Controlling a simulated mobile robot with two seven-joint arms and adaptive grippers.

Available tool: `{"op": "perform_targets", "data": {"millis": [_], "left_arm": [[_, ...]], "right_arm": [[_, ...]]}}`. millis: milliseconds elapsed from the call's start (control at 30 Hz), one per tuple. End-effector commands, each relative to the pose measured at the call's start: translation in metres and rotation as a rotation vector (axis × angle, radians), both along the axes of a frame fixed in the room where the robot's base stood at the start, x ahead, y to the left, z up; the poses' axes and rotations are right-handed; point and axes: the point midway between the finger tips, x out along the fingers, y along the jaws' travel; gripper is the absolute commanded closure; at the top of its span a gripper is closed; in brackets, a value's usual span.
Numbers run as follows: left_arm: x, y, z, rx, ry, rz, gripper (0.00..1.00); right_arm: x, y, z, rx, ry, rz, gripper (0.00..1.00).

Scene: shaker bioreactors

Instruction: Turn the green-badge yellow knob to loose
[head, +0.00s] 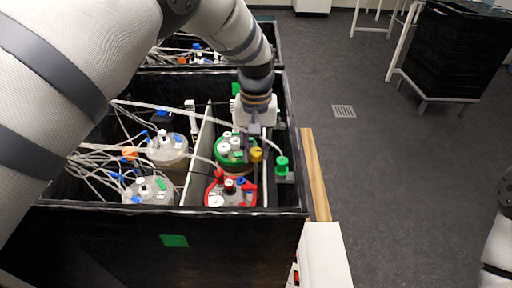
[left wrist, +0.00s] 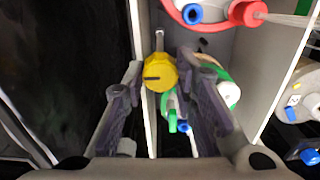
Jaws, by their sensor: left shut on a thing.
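The yellow knob (head: 256,155) sits at the right edge of the green-ringed vessel (head: 222,158) in the head view. In the left wrist view the yellow knob (left wrist: 160,72) is round, with a short dark mark on its face, and lies between the fingertips. My left gripper (head: 254,132) reaches down from above at the knob and is shut on it; its two dark fingers also show in the left wrist view (left wrist: 161,80). Part of the vessel is hidden behind a finger in the wrist view. My right gripper is out of view.
A red-ringed vessel (head: 231,196) stands just in front, and two clear vessels stand to the left with many tubes. A green-capped fitting (head: 282,166) is close on the right. The black box wall (head: 130,240) surrounds them.

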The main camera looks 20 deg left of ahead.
Motion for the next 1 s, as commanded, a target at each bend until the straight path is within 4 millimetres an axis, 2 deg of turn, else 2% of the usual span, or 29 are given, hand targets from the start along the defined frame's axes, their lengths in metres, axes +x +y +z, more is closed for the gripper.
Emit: {"op": "perform_targets", "data": {"millis": [633,667,733,1000], "left_arm": [[-0.0003,0.0,-0.0004,0.0,0.001,0.045,1.0],[-0.0003,0.0,-0.0004,0.0,0.001,0.045,0.7],[-0.0003,0.0,-0.0004,0.0,0.001,0.045,0.54],[-0.0002,0.0,0.0001,0.0,0.001,0.044,0.54]], "right_arm": [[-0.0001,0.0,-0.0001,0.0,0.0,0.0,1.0],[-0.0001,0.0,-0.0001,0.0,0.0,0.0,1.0],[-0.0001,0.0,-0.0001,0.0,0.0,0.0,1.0],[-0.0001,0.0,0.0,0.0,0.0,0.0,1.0]]}}
